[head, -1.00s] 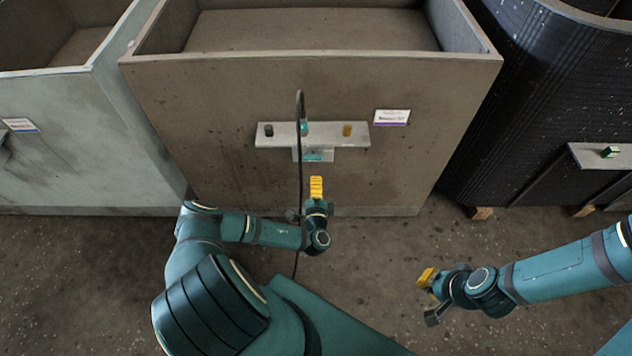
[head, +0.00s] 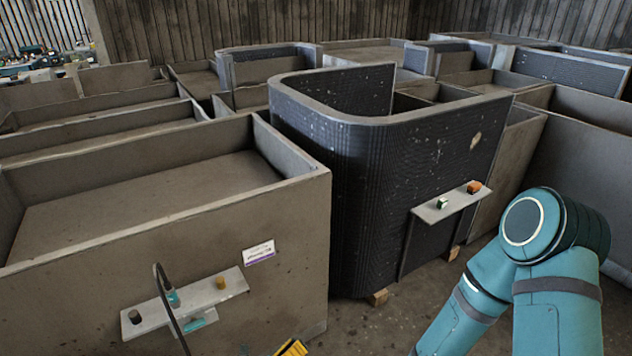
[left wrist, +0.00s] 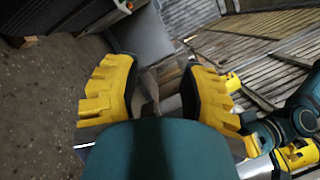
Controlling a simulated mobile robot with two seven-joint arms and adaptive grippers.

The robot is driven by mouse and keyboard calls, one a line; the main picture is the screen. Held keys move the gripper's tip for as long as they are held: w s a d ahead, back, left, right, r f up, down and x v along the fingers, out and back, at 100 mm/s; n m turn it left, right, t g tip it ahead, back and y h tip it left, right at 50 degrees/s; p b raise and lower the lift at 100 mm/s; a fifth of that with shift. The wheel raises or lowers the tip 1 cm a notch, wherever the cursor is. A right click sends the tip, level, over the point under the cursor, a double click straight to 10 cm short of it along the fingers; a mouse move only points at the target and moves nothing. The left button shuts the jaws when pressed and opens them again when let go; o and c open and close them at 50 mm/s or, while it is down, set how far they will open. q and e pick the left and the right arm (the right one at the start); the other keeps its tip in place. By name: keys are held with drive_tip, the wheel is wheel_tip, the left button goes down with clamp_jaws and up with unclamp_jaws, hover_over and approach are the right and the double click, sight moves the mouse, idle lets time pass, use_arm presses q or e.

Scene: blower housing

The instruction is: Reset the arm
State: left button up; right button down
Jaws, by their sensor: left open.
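My left gripper (left wrist: 160,78) shows large in the left wrist view. Its two yellow fingers stand apart with nothing between them. In the head view only a yellow fingertip of it (head: 291,348) shows at the bottom edge, in front of the brown bin. My right arm (head: 545,270) is bent at the right of the head view, and its gripper is below that frame. Teal and yellow parts at the right of the left wrist view (left wrist: 300,150) look like my right gripper, but its jaws are unclear.
A brown bin (head: 285,275) carries a shelf (head: 190,308) with a black knob, a yellow knob and a hanging cable (head: 165,300). A black ribbed curved housing (head: 345,200) stands beside it, with a small shelf (head: 452,203). More bins fill the background. Bare floor (head: 375,325) lies in front.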

use_arm(q)
drive_tip(key=s+d+f+m+g+y, duration=0.1)
drive_tip(key=s+d+m+g, duration=0.1)
drive_tip(key=s+m+g, duration=0.7)
drive_tip(key=s+d+f+m+g+y, duration=0.1)
drive_tip(key=s+d+m+g, duration=0.2)
drive_tip(key=s+m+g, duration=0.75)
drive_tip(key=a+m+t+y, duration=0.4)
drive_tip(key=a+m+y, duration=0.35)
drive_tip(key=m, duration=0.35)
drive_tip(key=w+a+r+m+t, duration=0.2)
drive_tip(key=w+r+m+t, duration=0.1)
drive_tip(key=w+r+m, duration=0.1)
drive_tip(key=shift+w+a+m+y, duration=0.2)
drive_tip(key=shift+w+m+y, duration=0.15)
drive_tip(key=shift+w+m, duration=0.35)
drive_tip(key=shift+s+d, duration=0.1)
drive_tip(key=shift+s, duration=0.05)
